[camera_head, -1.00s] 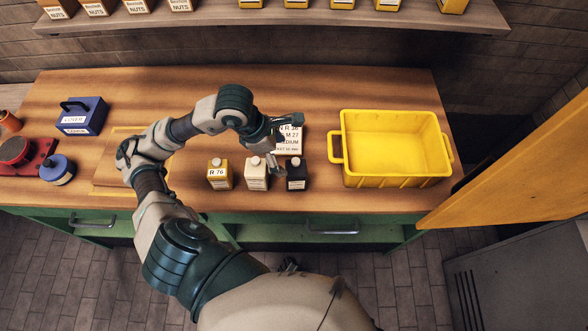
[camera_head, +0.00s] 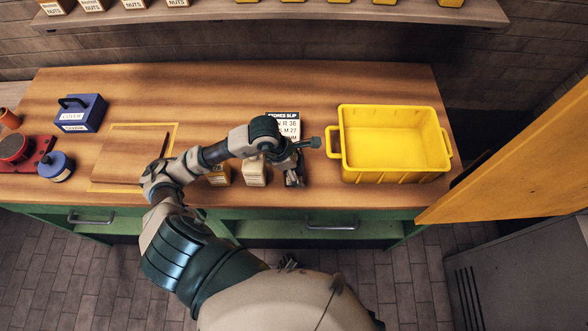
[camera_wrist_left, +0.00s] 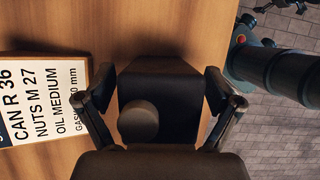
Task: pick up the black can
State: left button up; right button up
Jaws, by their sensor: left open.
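The black can (camera_head: 294,173) stands on the bench at the right end of a row of cans, mostly hidden under my left gripper in the head view. In the left wrist view the black can (camera_wrist_left: 160,95), with its round cap, lies between the two fingers. My left gripper (camera_head: 297,170) is open, one finger on each side of the can; I cannot tell whether they touch it.
A yellow crate (camera_head: 395,175) stands close on the right. A wooden board (camera_head: 125,160) lies farther left.

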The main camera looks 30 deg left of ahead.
pick_arm(q)
jog(key=shift+d, duration=0.1)
jog(key=shift+c, duration=0.7)
jog(key=shift+a, duration=0.25)
jog(key=c, duration=1.4)
